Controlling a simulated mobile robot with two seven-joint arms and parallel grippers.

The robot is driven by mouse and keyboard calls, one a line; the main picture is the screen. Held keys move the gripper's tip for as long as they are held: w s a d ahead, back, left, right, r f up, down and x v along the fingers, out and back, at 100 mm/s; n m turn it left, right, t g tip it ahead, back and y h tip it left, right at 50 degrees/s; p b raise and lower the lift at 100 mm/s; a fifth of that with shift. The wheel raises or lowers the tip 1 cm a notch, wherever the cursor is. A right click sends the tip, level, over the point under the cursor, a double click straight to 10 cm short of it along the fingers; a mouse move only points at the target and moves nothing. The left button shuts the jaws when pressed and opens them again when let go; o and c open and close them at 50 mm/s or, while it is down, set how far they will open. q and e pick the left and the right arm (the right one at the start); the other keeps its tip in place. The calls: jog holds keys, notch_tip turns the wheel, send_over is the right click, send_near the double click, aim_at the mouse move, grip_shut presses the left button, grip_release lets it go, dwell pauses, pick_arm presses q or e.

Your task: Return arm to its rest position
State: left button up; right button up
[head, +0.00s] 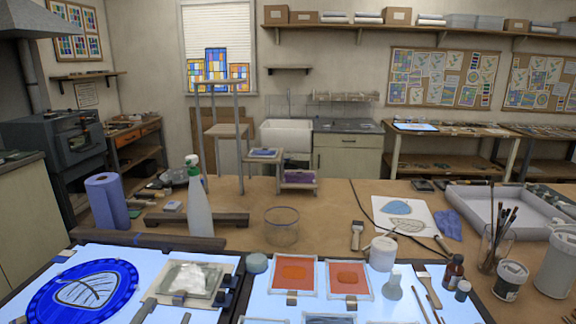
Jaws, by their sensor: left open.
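My right gripper is not in view. The left lit panel (60,262) bears a blue glass disc with a pale leaf (84,291). The right lit panel (262,303) bears two orange panes (295,273) (348,279).
A white spray bottle (199,210), a blue roll (107,202) and a glass bowl (282,230) stand behind the panels. A white jar (382,254), a brush jar (495,250) and a grey tray (505,212) stand to the right. Some brown tabletop is clear behind the bowl.

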pick_arm(q)
jog(key=s+d+f+n+g+h, duration=0.1)
jog(key=s+d+f+g, duration=0.1)
jog(key=s+f+g, duration=0.6)
jog(key=s+d+f+n+g+h, duration=0.15)
jog(key=s+f+g, duration=0.25)
jog(key=s+f, duration=0.65)
jog(key=s+f+g+b, duration=0.1)
jog(key=s+f+b, duration=0.15)
jog(key=f, duration=1.05)
jog(key=s+f+b, duration=0.1)
jog(key=f+b, duration=0.2)
jog(key=f, duration=1.1)
jog(key=s+a+f+b, duration=0.1)
jog(key=s+f+b, duration=0.1)
jog(key=s+f, duration=0.5)
jog(key=s+a+f+g+b, duration=0.1)
jog(key=s+f+b, duration=0.2)
jog(key=s+f, duration=0.5)
notch_tip(320, 180, down, 3)
jog(key=shift+a+m+y, duration=0.25)
jog(key=shift+m+y, duration=0.1)
jog(key=shift+y, duration=0.1)
jog(key=shift+c, duration=0.4)
